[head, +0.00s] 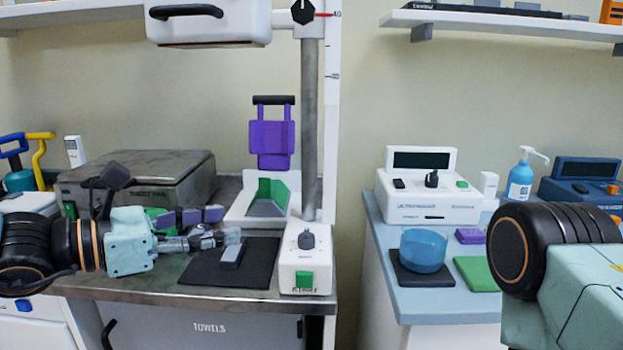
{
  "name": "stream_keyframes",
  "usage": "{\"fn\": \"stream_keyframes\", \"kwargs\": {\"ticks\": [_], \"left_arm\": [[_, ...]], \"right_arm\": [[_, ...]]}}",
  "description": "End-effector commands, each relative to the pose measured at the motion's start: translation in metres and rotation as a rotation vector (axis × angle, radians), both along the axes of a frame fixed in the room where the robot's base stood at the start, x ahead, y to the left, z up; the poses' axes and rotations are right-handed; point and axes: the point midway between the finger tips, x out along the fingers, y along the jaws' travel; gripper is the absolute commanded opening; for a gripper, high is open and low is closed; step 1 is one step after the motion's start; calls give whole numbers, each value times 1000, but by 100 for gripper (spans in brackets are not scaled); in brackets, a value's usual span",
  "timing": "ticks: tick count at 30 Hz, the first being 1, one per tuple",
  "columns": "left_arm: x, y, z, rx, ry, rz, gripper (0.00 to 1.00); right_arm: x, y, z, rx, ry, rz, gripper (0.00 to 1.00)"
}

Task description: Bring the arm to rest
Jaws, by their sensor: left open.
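My left gripper (222,226) reaches in from the left over the metal counter, with its fingers pointing right. It is open, with nothing seen between its fingers. Its fingertips are just above and left of a small grey block (231,256) on a black mat (205,269); I cannot tell whether they touch the mat or block. Part of my right arm shows at the right edge, over the blue-topped counter; its gripper is out of view.
A grey metal box (140,172) stands behind the left arm. A white control box (306,262) with a green button and a metal post (311,120) stand right of the mat. On the right counter (423,300) are a blue bowl (423,250) and a white device (421,188).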

Motion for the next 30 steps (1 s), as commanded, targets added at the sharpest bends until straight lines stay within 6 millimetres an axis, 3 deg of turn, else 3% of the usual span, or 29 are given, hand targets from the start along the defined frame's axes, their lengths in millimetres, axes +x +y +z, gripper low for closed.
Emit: {"fn": "stream_keyframes", "kwargs": {"ticks": [8,11,15,18,24,30], "left_arm": [[-22,6,-71,391,1,-98,51],[-36,19,-113,614,-2,-167,51],[-64,55,-188,1014,-22,-329,51],[-84,87,-234,1283,-57,-477,51],[-114,126,-302,1704,-280,-834,51],[-163,112,-362,1820,-608,-1215,51]], "right_arm": [[0,0,0,0,-1,-1,40],[0,0,0,0,-1,-1,40],[0,0,0,0,-1,0,40],[0,0,0,0,-1,0,40],[0,0,0,0,-1,0,40],[0,0,0,0,0,0,40]]}}
